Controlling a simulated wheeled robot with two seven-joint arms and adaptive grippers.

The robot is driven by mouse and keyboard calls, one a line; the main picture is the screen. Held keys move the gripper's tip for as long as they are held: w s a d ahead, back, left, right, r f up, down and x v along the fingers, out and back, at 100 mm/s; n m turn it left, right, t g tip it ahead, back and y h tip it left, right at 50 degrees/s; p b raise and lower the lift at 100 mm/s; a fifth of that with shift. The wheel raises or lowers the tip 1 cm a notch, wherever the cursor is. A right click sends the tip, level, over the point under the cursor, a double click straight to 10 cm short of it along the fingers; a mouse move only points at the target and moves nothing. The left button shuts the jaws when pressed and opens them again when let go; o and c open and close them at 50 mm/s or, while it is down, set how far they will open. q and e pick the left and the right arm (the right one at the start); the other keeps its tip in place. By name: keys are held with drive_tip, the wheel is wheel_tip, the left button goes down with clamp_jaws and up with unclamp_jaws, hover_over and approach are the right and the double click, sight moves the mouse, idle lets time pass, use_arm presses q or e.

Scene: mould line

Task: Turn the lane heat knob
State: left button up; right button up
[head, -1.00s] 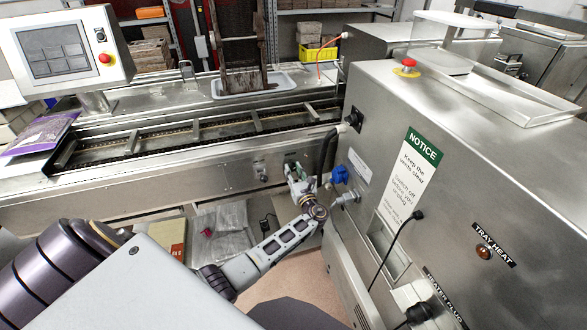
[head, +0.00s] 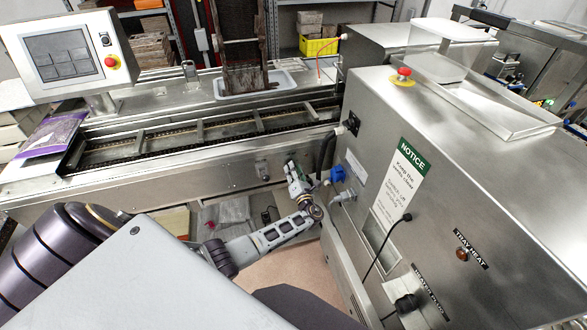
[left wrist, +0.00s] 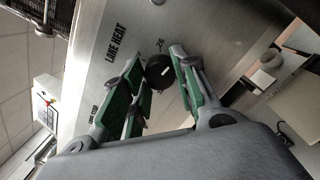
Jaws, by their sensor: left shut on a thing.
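The lane heat knob (left wrist: 157,74) is a round black knob with a white mark, on a steel panel beside the printed words LANE HEAT (left wrist: 118,43) in the left wrist view. My left gripper (left wrist: 159,60) has its green-padded fingers on either side of the knob and is shut on it. In the head view my left gripper (head: 297,178) is at the front panel of the conveyor bench (head: 215,172), and I cannot make out the knob there. My right gripper is not in view.
A steel cabinet (head: 435,110) with a NOTICE sign (head: 405,178), a blue connector (head: 338,174) and a black plug (head: 405,302) stands close right of my left gripper. A control screen (head: 68,54) stands at the back left. Bags lie under the bench.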

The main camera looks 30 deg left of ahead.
use_arm(q)
drive_tip(key=m, duration=0.4)
drive_tip(key=shift+h, duration=0.3)
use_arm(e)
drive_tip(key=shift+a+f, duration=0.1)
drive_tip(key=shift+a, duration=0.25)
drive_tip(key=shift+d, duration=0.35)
use_arm(q)
drive_tip(key=o, duration=1)
drive_tip(key=shift+v, duration=6.05)
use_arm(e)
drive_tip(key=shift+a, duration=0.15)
